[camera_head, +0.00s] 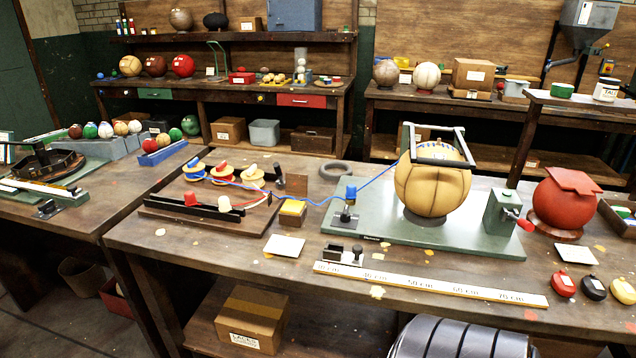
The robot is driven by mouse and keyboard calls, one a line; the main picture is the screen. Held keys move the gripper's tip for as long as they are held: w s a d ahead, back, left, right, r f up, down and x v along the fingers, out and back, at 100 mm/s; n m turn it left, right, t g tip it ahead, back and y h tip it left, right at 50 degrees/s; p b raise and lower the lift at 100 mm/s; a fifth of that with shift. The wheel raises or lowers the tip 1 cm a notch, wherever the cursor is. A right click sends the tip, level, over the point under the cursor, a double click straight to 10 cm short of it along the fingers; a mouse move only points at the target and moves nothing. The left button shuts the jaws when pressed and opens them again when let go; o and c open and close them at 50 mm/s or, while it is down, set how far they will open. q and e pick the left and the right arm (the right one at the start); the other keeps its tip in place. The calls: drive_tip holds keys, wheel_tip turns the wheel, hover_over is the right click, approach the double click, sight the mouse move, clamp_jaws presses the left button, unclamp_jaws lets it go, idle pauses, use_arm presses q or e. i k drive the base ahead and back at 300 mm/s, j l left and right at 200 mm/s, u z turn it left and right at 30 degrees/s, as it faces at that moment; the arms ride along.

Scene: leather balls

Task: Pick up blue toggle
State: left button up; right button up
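A small blue piece (350,192), which looks like the blue toggle, sits upright on a small metal stand on the green plate (345,225), left of the large tan ball (432,187). A blue cord (320,203) runs from the spools past this piece to the ball. A red toggle-like piece (191,199) and a cream one (224,203) are at the black rail (195,207) on the left board. Neither of my grippers is in view.
A green box with a red knob (503,212) and a red ball (566,205) stand right. A long ruler (430,283), a white card (284,245) and small black blocks (344,254) lie in front. Bare tabletop shows at front left.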

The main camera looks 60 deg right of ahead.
sight(351, 188)
drive_tip(key=z, duration=1.45)
